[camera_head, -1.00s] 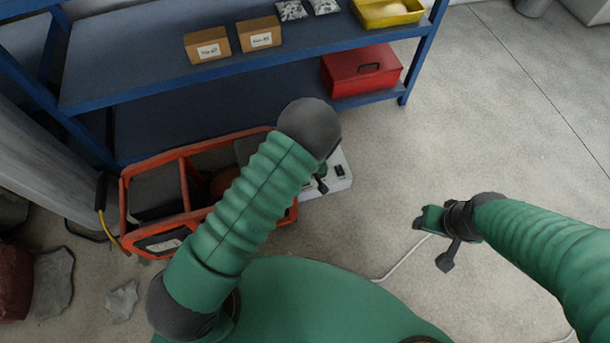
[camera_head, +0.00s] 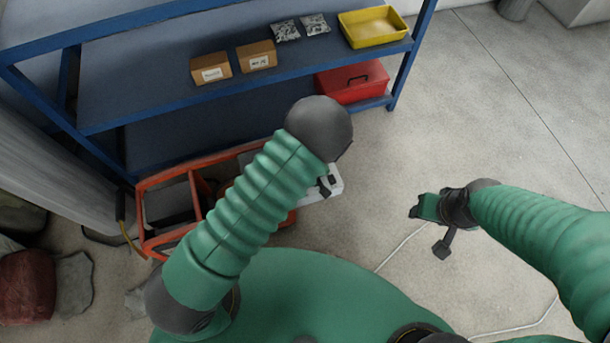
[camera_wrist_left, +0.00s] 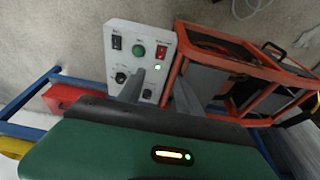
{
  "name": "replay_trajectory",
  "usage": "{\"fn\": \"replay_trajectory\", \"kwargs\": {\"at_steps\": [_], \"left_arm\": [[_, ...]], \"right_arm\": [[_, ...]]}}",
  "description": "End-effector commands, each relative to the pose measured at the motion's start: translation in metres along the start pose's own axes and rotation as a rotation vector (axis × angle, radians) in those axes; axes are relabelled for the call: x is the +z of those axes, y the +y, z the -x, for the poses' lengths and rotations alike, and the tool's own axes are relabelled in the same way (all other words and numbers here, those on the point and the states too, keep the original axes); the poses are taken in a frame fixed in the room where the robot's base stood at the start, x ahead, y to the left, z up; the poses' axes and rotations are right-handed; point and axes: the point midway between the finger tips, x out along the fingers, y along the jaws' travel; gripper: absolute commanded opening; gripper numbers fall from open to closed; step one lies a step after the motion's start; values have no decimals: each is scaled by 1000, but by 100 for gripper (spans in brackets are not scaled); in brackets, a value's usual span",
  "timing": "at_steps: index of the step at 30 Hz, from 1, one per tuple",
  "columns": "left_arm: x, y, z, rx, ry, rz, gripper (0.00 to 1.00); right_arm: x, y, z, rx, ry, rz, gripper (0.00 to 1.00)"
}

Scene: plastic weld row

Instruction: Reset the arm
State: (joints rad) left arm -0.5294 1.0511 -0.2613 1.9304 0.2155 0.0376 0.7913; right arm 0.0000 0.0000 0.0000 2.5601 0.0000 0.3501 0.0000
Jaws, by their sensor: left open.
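My left arm reaches in from the left in the head view, bent at a dark joint. My left gripper (camera_head: 325,186) is mostly hidden behind that joint, with only a small dark part showing. In the left wrist view its two grey fingers (camera_wrist_left: 160,91) are spread apart with nothing between them, in front of the white control box (camera_wrist_left: 139,57). That box has a green button, a red switch and dark knobs. Whether the fingers touch it, I cannot tell. My right gripper (camera_head: 430,224) is over bare floor, its dark fingers apart and empty.
An orange-framed bin (camera_head: 146,212) stands beside the control box, partly behind my left arm. A blue shelf (camera_head: 170,103) behind holds cardboard boxes (camera_head: 211,68), silvery packets (camera_head: 300,27), a yellow tray (camera_head: 372,27) and a red toolbox (camera_head: 352,82). Rocks (camera_head: 28,285) lie left. Floor at right is open.

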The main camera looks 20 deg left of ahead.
Motion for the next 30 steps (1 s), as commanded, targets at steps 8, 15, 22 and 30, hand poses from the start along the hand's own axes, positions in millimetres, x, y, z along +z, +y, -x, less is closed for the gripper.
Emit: {"fn": "replay_trajectory", "kwargs": {"at_steps": [8,15,22,30], "left_arm": [[0,0,1,1,0,0,42],[-32,-20,125,62,-55,-98,42],[-44,-88,298,147,-59,-389,42],[-33,-130,354,145,-26,-576,42]], "right_arm": [[0,0,0,0,0,0,51],[-10,0,44,0,0,0,51],[-23,0,97,0,0,0,51],[-26,0,112,0,0,0,51]]}}
